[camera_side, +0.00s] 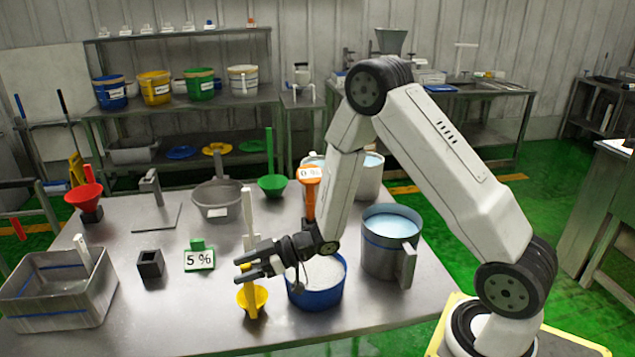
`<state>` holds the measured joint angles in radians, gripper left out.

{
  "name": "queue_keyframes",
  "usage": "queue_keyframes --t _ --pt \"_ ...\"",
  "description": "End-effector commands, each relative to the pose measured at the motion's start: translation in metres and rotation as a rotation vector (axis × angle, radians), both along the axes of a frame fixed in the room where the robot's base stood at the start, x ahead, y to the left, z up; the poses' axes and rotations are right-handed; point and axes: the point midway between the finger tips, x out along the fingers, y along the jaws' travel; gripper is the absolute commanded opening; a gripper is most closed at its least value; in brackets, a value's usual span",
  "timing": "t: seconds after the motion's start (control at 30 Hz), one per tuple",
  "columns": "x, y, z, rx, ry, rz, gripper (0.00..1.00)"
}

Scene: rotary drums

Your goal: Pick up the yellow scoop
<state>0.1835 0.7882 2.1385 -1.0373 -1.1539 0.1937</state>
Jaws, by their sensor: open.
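The yellow scoop (252,299) stands near the front edge of the metal table, its bowl low and its handle upright. My gripper (240,268) is open and points left at the height of the scoop's handle. Its two fingers overlap the handle in this view; I cannot tell whether they touch it or lie on both sides of it. Part of the handle is hidden behind the fingers.
A blue tub of white powder (318,285) stands under my wrist. A steel pitcher (388,250) is to its right. A 5 % sign (199,257), a small black holder (150,264) and a steel bin (58,290) are to the left. A green scoop (271,186) stands behind.

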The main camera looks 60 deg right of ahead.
Motion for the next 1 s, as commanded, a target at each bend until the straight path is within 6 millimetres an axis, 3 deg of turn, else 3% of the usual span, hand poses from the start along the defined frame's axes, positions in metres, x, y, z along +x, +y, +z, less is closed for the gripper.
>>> queue_keyframes --t 0.2,0.67,0.7,0.9,1.0 --pt "0.0098 0.0103 -0.0041 -0.001 -0.001 0.000 0.65" --pt "0.0101 0.0101 -0.0041 -0.001 -0.001 -0.001 0.65" --pt "0.0101 0.0101 -0.0041 -0.001 -0.001 -0.001 0.62" --pt "0.0100 0.0100 -0.0040 -0.001 -0.001 -0.001 0.00" --pt "0.0100 0.0100 -0.0040 -0.001 -0.001 -0.001 0.00"
